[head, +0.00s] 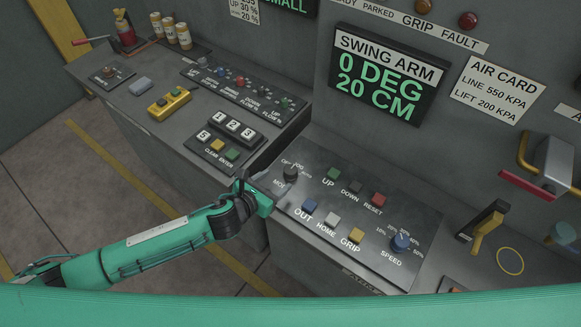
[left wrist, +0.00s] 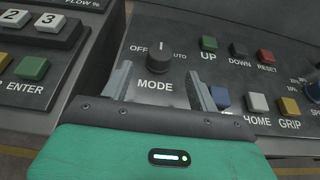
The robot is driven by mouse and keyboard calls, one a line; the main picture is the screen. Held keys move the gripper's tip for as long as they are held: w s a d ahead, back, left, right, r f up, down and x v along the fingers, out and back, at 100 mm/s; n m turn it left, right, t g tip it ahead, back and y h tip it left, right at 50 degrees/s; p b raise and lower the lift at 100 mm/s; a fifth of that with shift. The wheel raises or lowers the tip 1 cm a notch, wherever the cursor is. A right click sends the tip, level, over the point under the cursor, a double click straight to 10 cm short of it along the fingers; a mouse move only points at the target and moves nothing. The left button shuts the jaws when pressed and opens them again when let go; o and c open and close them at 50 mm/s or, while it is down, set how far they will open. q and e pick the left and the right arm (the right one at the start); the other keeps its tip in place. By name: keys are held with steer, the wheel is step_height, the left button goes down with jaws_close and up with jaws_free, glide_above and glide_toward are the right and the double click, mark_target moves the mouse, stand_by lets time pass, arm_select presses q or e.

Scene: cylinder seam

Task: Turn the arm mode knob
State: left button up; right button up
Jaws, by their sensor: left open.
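The mode knob (head: 291,172) is a black round knob at the upper left of the grey swing arm panel (head: 408,266), with OFF, JOG and AUTO printed around it. In the left wrist view the knob (left wrist: 158,57) stands above the word MODE, its white mark pointing up between OFF and AUTO. My left gripper (head: 264,182) is just left of the knob in the head view, open and empty. In the left wrist view its two fingers (left wrist: 162,84) are spread wide, one on each side below the knob, apart from it. My right gripper is not in view.
On the same panel are green UP (head: 333,174), black DOWN and red RESET buttons, a lower button row, and the blue speed knob (head: 400,242). A keypad panel (head: 226,138) lies to the left. The swing arm screen (head: 384,80) reads 0 DEG, 20 CM.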

mark_target(289, 171)
arm_select(q)
steer(key=p+x, duration=0.1)
steer(key=x, duration=0.7)
steer(key=shift+w+d+f+p, duration=0.2)
steer(key=shift+w+p, duration=0.1)
steer(key=c, duration=1)
